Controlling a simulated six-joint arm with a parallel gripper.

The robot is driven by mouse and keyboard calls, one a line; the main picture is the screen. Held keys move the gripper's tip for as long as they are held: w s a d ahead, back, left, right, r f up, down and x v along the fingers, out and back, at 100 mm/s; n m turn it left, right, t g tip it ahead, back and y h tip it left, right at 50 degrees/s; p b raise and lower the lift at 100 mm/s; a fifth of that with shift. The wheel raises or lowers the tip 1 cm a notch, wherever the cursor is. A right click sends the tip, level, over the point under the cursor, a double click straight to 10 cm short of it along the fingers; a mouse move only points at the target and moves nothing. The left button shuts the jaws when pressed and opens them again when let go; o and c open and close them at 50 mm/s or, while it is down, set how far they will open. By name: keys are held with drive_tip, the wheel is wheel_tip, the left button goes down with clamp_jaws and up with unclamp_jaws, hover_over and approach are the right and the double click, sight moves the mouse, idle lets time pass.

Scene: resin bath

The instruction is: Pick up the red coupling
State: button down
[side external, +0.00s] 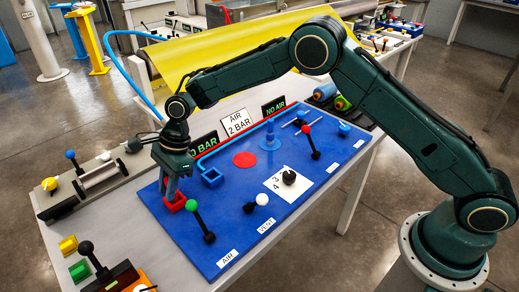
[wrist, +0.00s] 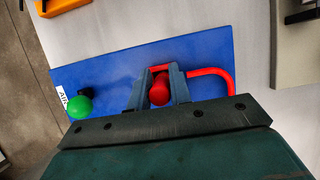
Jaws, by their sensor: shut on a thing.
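The red coupling (wrist: 159,92) shows in the wrist view as a rounded red piece between the two fingers of my gripper (wrist: 159,84). My gripper is shut on it. A square red holder (side external: 174,205) stands on the blue panel, directly under my fingers in the side view. Its red rim shows just beyond the coupling in the wrist view. I cannot tell whether the coupling is still inside the holder. A red hose (wrist: 226,78) curves beside the fingers.
The blue panel (side external: 225,218) carries a green-knobbed lever (side external: 194,205) close to my gripper, a blue holder (side external: 212,177), a red disc (side external: 244,160), a black dial (side external: 289,177) and a red-knobbed lever (side external: 306,130). A grey fixture (side external: 100,178) stands at left.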

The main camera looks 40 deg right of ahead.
drive_tip(key=shift+r, duration=5.05)
